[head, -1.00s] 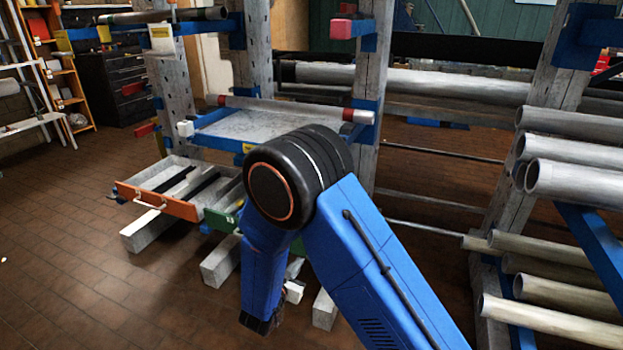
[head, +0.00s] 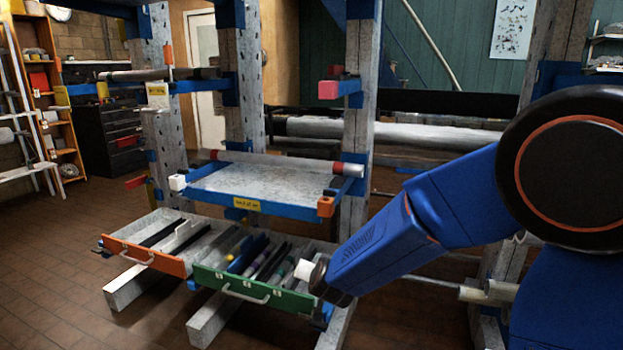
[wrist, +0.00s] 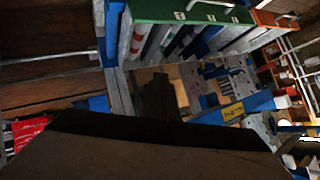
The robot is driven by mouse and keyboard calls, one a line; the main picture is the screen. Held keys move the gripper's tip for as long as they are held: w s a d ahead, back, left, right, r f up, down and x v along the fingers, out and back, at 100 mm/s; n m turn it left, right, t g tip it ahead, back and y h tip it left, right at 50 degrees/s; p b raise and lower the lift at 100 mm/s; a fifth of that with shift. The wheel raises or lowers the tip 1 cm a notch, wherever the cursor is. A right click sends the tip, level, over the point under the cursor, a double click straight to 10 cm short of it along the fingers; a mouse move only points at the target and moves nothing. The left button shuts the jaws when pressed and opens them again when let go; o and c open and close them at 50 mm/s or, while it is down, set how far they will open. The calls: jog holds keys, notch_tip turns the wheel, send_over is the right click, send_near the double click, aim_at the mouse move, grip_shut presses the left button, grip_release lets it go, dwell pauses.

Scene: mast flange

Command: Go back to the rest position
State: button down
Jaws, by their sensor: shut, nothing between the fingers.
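My gripper (head: 318,277) is at the lower end of my blue arm (head: 385,245), in front of the right end of the green-fronted drawer (head: 252,291). It is small and partly hidden by the arm in the head view; no held object shows. In the wrist view a broad dark shape, likely part of my own gripper, fills the bottom, and its fingertips are not clear. The green drawer front also shows at the top of the wrist view (wrist: 190,12). My arm's large black joint fills the right of the head view.
The green-fronted drawer and an orange-fronted drawer (head: 143,256) stand open with bars inside. Above them is a blue-edged shelf (head: 255,205). Grey posts (head: 357,130) and a long pipe (head: 410,135) stand behind. Brown floor (head: 50,290) is clear at left.

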jog(key=s+d+r+n+g+y, duration=0.1)
jog(key=s+d+r+n+g, duration=0.2)
jog(key=s+d+r, duration=0.8)
jog(key=s+d+g+h, duration=0.1)
jog(key=s+d, duration=0.8)
jog(key=s, duration=0.4)
jog(key=s+d+f+g+h, duration=0.1)
jog(key=s+d+g+h, duration=0.1)
jog(key=s+d, duration=0.7)
jog(key=s, duration=0.3)
jog(key=shift+s+f+h, duration=0.2)
jog(key=shift+s+h, duration=0.1)
jog(key=shift+s, duration=0.05)
